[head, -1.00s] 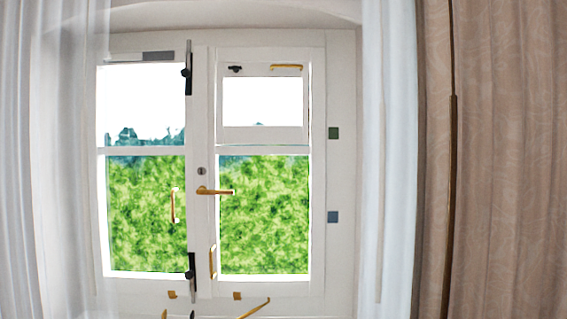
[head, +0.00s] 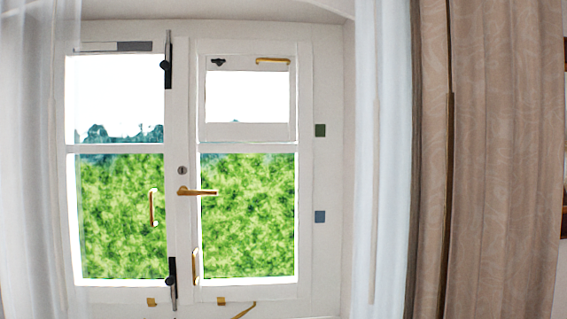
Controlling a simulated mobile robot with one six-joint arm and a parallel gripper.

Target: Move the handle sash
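A white two-leaf window fills the middle of the head view. The right sash (head: 247,147) carries a brass lever handle (head: 197,191) at its left stile, lying level and pointing right. A keyhole plate (head: 182,170) sits just above the lever. A brass pull (head: 195,266) is low on the same sash. The left sash (head: 115,149) has its own brass pull (head: 153,207). Both sashes look closed in the frame. My gripper is not in view.
Black bolts show at the top (head: 167,64) and bottom (head: 172,283) between the leaves. A small vent pane (head: 247,132) is at the upper right. A white sheer curtain (head: 30,160) hangs left, and a beige curtain (head: 505,160) hangs right.

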